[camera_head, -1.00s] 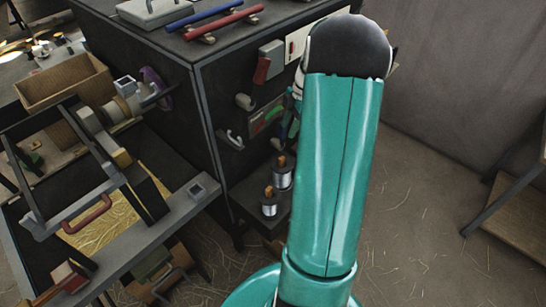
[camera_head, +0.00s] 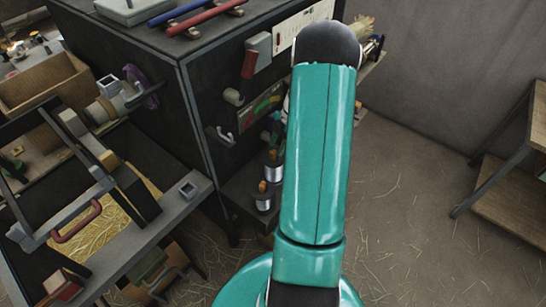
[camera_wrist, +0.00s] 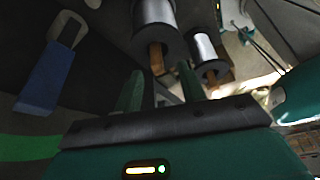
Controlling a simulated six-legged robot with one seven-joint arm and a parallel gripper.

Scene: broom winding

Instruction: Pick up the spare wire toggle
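Two silver wire spools with wooden toggles stand on a low shelf at the dark cabinet's side, one spool (camera_head: 274,172) behind the other (camera_head: 263,202). I cannot tell which is the spare. In the wrist view a large spool (camera_wrist: 155,22) with its wooden toggle (camera_wrist: 156,57) is near, and a second spool (camera_wrist: 205,48) with a toggle (camera_wrist: 212,75) lies to its right. My gripper (camera_wrist: 160,86) is open; its two green fingers are apart, with the nearer toggle in line with the gap. Contact is not visible. My arm hides much of the gripper in the head view.
A frame bench (camera_head: 130,255) is at left, another table (camera_head: 515,165) at right. The straw-strewn floor (camera_head: 410,220) between is clear.

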